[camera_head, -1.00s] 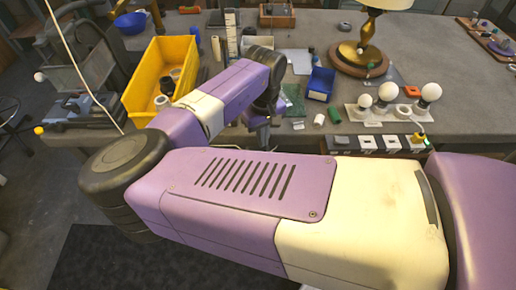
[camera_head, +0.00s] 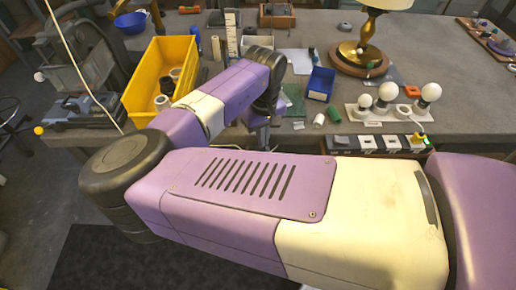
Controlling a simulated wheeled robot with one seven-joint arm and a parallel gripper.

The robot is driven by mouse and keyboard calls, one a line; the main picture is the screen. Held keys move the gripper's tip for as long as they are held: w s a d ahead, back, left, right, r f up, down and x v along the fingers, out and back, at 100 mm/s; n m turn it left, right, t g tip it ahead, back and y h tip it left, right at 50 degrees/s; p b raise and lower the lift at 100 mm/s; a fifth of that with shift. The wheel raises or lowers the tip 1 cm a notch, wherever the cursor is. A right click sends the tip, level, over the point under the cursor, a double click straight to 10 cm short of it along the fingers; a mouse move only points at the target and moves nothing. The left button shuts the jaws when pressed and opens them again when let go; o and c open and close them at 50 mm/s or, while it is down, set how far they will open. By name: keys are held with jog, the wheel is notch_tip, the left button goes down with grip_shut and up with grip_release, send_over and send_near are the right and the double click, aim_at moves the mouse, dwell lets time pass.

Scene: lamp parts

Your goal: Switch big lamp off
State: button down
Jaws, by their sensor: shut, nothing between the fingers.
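The big lamp stands at the back right of the table in the head view. It has a brass stem (camera_head: 369,30), a cream shade (camera_head: 388,3) cut off by the top edge, and a round wooden base (camera_head: 345,66). A small pale spot (camera_head: 359,50) shows on the brass foot; I cannot tell whether it is a switch. I cannot tell whether the lamp is lit. My arm reaches over the table to the left of the lamp, with its wrist bent down. My gripper's fingers are hidden behind my own arm link.
A yellow bin (camera_head: 143,82) with rolls stands at the left. White bulbs (camera_head: 387,91) on a board and a row of switches (camera_head: 367,142) sit at the front right.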

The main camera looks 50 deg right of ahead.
jog(key=shift+f+b, duration=0.35)
jog(key=shift+f, duration=0.6)
dwell(0.5)
notch_tip(320, 180, up, 7)
jog(key=p, duration=0.7)
jog(key=shift+r, duration=0.1)
dwell(0.7)
